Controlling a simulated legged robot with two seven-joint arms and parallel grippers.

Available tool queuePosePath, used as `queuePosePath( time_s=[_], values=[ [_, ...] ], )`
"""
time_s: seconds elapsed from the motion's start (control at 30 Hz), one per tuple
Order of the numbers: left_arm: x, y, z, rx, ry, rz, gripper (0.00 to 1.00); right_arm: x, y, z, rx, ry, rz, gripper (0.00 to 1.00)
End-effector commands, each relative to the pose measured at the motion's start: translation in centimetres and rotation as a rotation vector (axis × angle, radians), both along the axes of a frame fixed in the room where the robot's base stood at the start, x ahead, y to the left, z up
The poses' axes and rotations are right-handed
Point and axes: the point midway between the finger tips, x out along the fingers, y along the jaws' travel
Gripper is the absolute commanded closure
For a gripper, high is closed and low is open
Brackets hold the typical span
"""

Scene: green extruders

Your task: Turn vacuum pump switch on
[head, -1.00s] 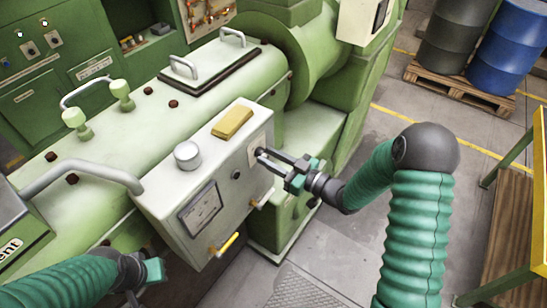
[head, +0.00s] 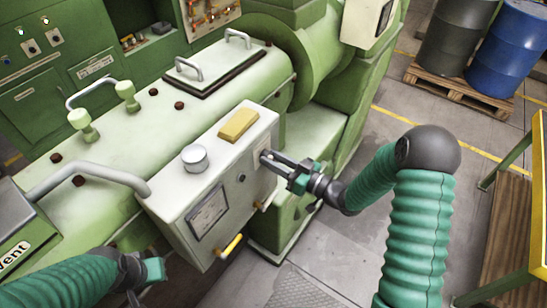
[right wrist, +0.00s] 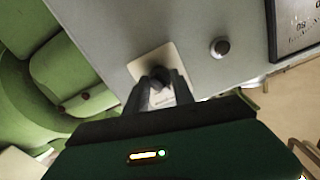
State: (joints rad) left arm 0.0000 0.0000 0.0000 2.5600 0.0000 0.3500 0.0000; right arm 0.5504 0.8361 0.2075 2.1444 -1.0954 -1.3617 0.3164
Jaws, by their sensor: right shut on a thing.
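The grey control box (head: 180,208) stands on the green machine. On its right part is a pale plate (right wrist: 175,62) with a small dark rotary switch (right wrist: 157,78). My right gripper (head: 268,157) reaches the plate from the right, and its fingers are shut on the switch. In the right wrist view its two fingertips (right wrist: 158,88) sit on either side of the dark knob. The fingers hide much of the switch in the head view. My left gripper (head: 135,290) is low at the left, below the box, partly cut off; its fingers are unclear.
A curved grey handle (head: 90,172) is at the left. Drums on a pallet (head: 455,93) stand far right.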

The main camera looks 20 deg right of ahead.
Motion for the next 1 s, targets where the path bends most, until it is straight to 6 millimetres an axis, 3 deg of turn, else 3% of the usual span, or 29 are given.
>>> queuePosePath(
  time_s=[1.0],
  values=[
    [0.0,0.0,4.3,0.0,0.0,0.0,1.0,-0.4,0.1,-0.5,0.689,0.559,-0.001,1.0]
  ],
)
